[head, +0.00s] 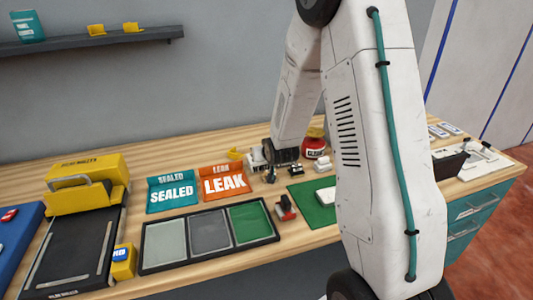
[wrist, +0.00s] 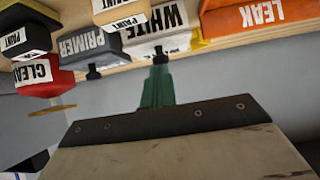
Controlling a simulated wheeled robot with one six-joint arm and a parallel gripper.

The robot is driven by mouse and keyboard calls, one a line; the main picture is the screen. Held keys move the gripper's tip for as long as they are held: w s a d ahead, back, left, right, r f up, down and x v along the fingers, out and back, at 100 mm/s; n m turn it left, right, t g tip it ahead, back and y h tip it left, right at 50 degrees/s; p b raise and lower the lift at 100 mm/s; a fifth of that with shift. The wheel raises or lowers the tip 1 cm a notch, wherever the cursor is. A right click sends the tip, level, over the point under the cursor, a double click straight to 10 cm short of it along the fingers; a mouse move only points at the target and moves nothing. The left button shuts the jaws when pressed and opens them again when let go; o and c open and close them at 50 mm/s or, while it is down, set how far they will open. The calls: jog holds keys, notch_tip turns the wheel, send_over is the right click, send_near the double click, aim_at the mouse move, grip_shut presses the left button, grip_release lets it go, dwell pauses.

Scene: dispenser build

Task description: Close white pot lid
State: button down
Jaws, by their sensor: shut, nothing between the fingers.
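The white pot (wrist: 165,42), with a pale block and a "WHITE" label, is at the top centre of the wrist view. A small dark knob shows at its lower edge, in line with my gripper. My gripper (wrist: 158,75) is a narrow green shape there, shut with nothing held. Its tip is at or very close to the knob; I cannot tell whether they touch. The lid's angle is not clear. In the head view my gripper is a dark end (head: 283,154) low among the small pots, and the arm partly hides them.
A grey primer pot (wrist: 92,45) with a dark knob stands beside the white pot. A red pot (wrist: 40,75) has a yellow disc (wrist: 62,107) standing off it. The orange LEAK bin (head: 224,183) and teal SEALED bin (head: 172,194) are to the left. A three-part tray (head: 207,262) lies in front.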

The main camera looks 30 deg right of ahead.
jog(key=s, duration=0.3)
jog(key=s+a, duration=0.1)
jog(key=s, duration=0.2)
jog(key=s+a, duration=0.1)
jog(key=s, duration=0.2)
jog(key=shift+s+a+f, duration=0.1)
jog(key=shift+a, duration=0.1)
jog(key=s+a+r+n+g+y, duration=0.2)
jog(key=s+a+r+g, duration=0.2)
jog(key=s+a+r, duration=0.65)
jog(key=s+a+r+g, duration=0.1)
jog(key=s+r+g, duration=0.1)
jog(key=s+r, duration=0.3)
jog(key=s+a+r+n+g, duration=0.1)
jog(key=s+r, duration=0.4)
jog(key=s, duration=0.8)
jog(key=shift+s+a+g+y, duration=0.2)
jog(key=shift+a+g+y, duration=0.25)
jog(key=shift+g, duration=0.65)
jog(key=shift+r, duration=0.1)
